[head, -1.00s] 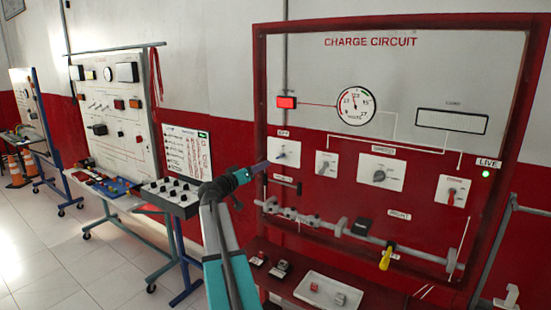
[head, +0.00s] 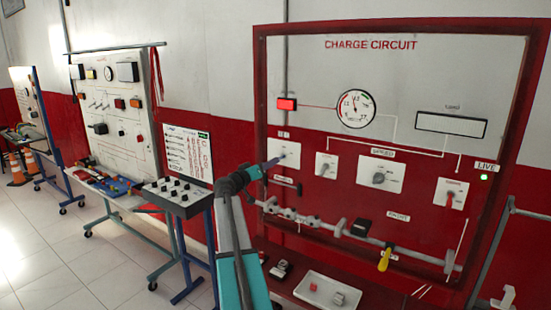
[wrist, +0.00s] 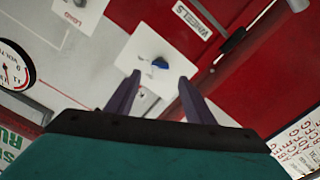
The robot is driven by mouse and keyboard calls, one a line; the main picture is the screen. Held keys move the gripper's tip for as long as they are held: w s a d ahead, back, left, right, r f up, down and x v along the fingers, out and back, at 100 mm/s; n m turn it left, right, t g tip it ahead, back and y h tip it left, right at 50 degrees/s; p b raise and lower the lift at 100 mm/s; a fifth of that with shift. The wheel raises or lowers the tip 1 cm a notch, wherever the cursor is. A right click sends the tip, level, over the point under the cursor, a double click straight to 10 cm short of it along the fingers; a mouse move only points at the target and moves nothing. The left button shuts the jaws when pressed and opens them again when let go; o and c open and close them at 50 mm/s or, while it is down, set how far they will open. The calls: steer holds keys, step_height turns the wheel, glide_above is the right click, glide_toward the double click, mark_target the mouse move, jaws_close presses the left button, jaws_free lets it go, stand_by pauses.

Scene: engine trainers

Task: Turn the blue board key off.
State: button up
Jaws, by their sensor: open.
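The blue key (wrist: 160,63) sits on a small white plate (wrist: 148,48) in the wrist view. In the head view this looks like the leftmost plate (head: 290,149) on the charge circuit board, where the key is small and partly behind my gripper. My gripper (wrist: 159,79) is open, its two purple fingers pointing at the plate. The key shows between the fingertips and slightly beyond them; I cannot tell whether they touch it. In the head view my gripper (head: 269,165) is at the plate's lower left edge.
The board has a volt gauge (head: 356,108), a lit red lamp (head: 287,104), a green live light (head: 484,177) and other knob plates (head: 380,174). A pipe with a yellow handle (head: 385,258) and a white tray (head: 328,290) are below. Another trainer (head: 115,105) stands left.

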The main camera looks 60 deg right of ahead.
mark_target(281, 158)
steer(key=d+p, duration=0.2)
steer(key=d, duration=0.5)
steer(key=shift+d+p, duration=0.25)
steer(key=shift+p, duration=0.15)
